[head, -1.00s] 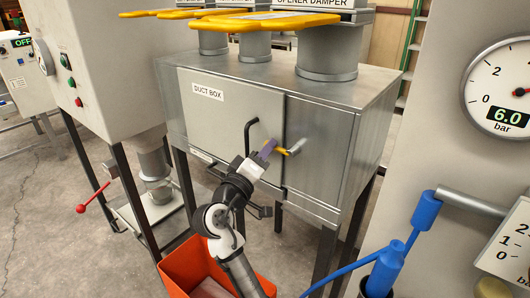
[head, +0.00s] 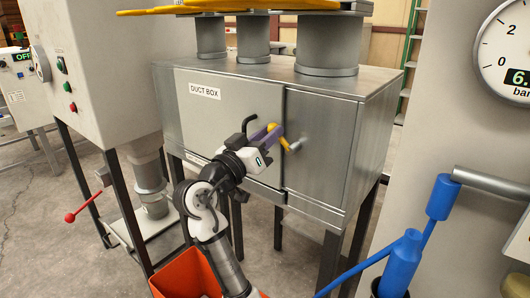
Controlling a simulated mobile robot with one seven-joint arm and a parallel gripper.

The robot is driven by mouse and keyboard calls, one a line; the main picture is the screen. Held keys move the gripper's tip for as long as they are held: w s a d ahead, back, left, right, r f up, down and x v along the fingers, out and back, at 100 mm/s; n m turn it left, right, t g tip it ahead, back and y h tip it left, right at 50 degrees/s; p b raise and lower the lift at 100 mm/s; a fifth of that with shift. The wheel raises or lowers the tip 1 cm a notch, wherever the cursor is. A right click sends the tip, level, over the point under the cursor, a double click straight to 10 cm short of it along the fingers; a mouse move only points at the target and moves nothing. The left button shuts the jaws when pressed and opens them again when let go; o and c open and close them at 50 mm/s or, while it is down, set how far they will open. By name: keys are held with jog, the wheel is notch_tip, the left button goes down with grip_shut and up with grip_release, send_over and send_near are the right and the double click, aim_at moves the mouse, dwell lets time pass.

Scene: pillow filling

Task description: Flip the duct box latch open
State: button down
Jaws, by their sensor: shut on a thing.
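The grey metal duct box (head: 228,118) stands on dark legs, with its label on the front door. Its latch (head: 285,143) has a yellow part and a grey lever end and sits at the right edge of the door, beside the seam. The yellow part slants from upper left to lower right. My gripper (head: 276,136), with purple fingers, comes from the lower left and is shut on the latch at the yellow part. The fingers partly hide the latch's left side. The door is closed against the box front.
A black door handle (head: 249,123) is just left of my gripper. An orange bin (head: 186,276) stands on the floor below my arm. Blue pipework (head: 401,262) and a gauge panel (head: 440,110) are at the right. A red-knobbed lever (head: 70,217) is at the left.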

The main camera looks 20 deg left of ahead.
jog(key=m+b, duration=0.1)
jog(key=m, duration=0.1)
jog(key=d+m+h+b, duration=0.1)
jog(key=m, duration=0.1)
jog(key=r+m+g+b, duration=0.1)
jog(key=b, duration=0.1)
jog(key=shift+s+d+m+h, duration=0.15)
jog(key=shift+s+m+h, duration=0.15)
jog(key=shift+m+h, duration=0.1)
jog(key=shift+s+d+r+m+g+h+b, duration=0.15)
jog(key=shift+d+r+m+g+b, duration=0.35)
jog(key=shift+m, duration=0.6)
jog(key=shift+s+d+f+m+g+h+b, duration=0.1)
jog(key=shift+d+m+b, duration=0.15)
jog(key=shift+m+b, duration=0.65)
jog(key=shift+s+d+r+m+g+h+b, duration=0.15)
jog(key=shift+d+r+m+g+b, duration=0.2)
jog(key=shift+m, duration=0.95)
jog(key=shift+d, duration=0.1)
jog(key=c, duration=1.1)
grip_release()
jog(key=shift+c, duration=0.2)
jog(key=b+v, duration=0.2)
jog(key=v, duration=1.2)
jog(key=shift+w, duration=0.1)
